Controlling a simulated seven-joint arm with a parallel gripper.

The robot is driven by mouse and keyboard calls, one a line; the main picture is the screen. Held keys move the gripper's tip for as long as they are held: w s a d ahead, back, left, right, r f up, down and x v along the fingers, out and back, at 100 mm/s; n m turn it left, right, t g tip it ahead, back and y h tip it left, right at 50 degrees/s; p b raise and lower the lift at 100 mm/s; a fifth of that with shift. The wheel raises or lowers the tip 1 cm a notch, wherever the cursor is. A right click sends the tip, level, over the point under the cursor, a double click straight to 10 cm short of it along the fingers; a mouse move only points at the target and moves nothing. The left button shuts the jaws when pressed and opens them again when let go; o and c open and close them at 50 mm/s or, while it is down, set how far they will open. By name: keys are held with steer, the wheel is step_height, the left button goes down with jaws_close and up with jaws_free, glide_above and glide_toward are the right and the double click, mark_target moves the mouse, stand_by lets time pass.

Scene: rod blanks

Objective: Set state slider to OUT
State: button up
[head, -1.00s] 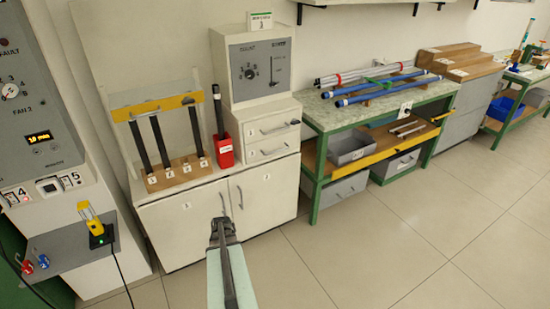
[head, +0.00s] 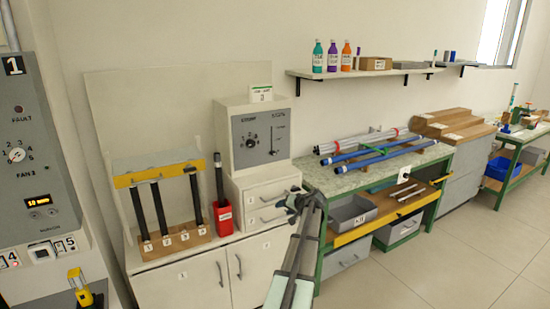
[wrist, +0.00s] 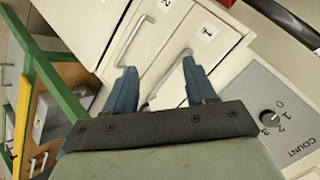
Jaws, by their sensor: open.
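The state slider (head: 272,152) is a thin vertical track with a small dark handle, low on the right half of a grey panel (head: 262,138) on the white cabinet. Its lettering is too small to read. A count knob (head: 250,143) sits to its left and also shows in the wrist view (wrist: 269,117); the slider is outside that view. My gripper (head: 297,198) is in front of the cabinet's right side, below and right of the panel. In the wrist view my gripper (wrist: 160,88) is open and empty, with its blue fingers apart before the drawer fronts.
Two drawers (head: 268,212) with handles lie below the panel. A red holder (head: 222,218) with a black rod and a rack of black rods (head: 170,240) stand left. A green-framed bench (head: 345,180) with blue and silver rods is right. A shelf (head: 360,72) hangs above.

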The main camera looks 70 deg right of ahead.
steer(key=w+d+r+n+t+h, duration=0.2)
steer(key=w+d+r+t+h, duration=0.1)
steer(key=d+r, duration=0.65)
steer(key=n+h, duration=0.4)
steer(key=n, duration=0.2)
glide_toward(274, 153)
steer(key=shift+t, duration=0.4)
steer(key=x, duration=0.9)
steer(key=shift+d+f, duration=0.35)
jaws_close()
steer(key=shift+r, duration=0.1)
